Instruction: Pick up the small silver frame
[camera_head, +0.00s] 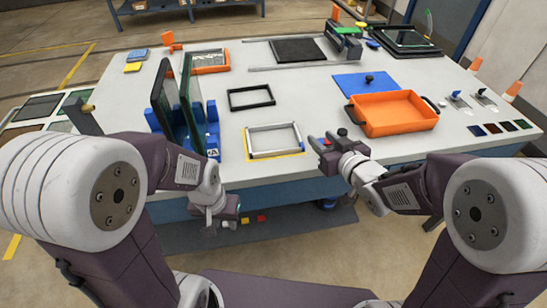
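The small silver frame (275,153) lies flat on the white table, left of centre near the front edge, over a yellow marked outline. It looks like an empty rectangle of silver bars. My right gripper (318,152) is just to the right of the frame, apart from it, with its fingers spread and nothing between them. My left gripper (221,226) hangs in front of the table's front edge, below and left of the frame. Its fingers look apart and empty, though they are small and partly hidden by the wrist.
A black frame (250,106) lies behind the silver one. A blue rack (212,138) holding dark panels stands to its left. An orange tray (400,126) and a blue plate with a black knob (364,91) are to the right. The table (305,102) is clear between the frames and the tray.

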